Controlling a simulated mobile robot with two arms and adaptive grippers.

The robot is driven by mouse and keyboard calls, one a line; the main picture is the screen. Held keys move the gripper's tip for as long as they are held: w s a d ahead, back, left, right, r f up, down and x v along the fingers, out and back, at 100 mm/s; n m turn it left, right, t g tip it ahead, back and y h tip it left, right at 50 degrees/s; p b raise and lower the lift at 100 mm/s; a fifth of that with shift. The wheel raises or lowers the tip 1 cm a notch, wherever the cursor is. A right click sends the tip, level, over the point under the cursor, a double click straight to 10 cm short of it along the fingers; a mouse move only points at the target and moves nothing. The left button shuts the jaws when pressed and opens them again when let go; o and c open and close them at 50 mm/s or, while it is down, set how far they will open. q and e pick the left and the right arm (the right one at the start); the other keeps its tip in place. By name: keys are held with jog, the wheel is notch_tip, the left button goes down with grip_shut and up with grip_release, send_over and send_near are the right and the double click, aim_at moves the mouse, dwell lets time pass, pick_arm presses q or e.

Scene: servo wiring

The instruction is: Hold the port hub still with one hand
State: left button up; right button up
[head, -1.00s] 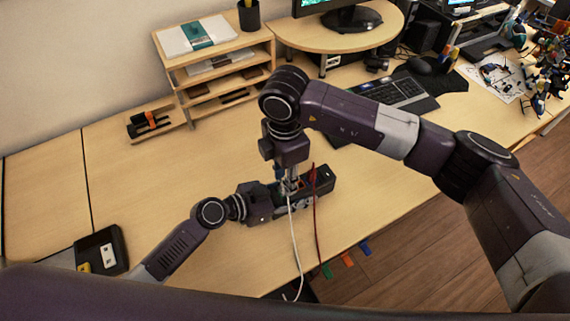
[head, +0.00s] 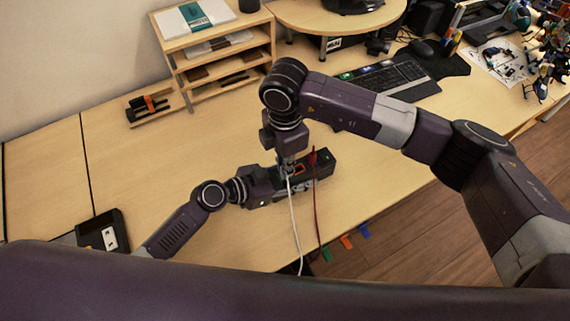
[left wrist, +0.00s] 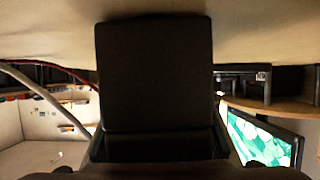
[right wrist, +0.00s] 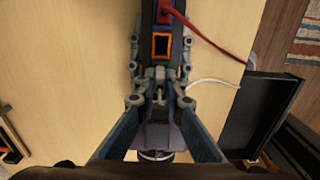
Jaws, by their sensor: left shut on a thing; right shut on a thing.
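The port hub (head: 322,164) is a long dark box on the table, with coloured sockets on top. My left gripper (head: 272,184) is shut on its left end; the hub fills the middle of the left wrist view (left wrist: 155,75). My right gripper (head: 288,170) points down over the hub, shut at the white cable's end (head: 295,225); its fingers hide the plug. In the right wrist view, the fingers (right wrist: 160,88) are close to a green socket, beside an open orange-rimmed socket (right wrist: 161,44). A red cable (right wrist: 205,32) enters a red socket. I cannot tell whether the white plug is seated.
Green, orange and blue tabs (head: 346,241) line the table's front edge. A wooden shelf (head: 225,62), keyboard (head: 390,82) and monitor stand are behind.

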jog(key=shift+r, duration=1.6)
grip_shut()
jog(key=shift+r, duration=1.95)
pick_arm(q)
jog(key=o, duration=1.3)
jog(key=shift+o, duration=0.2)
jog(key=v, duration=1.1)
jog(key=shift+s+a, duration=0.15)
jog(key=shift+a, duration=0.05)
jog(key=shift+s+a+r, duration=0.15)
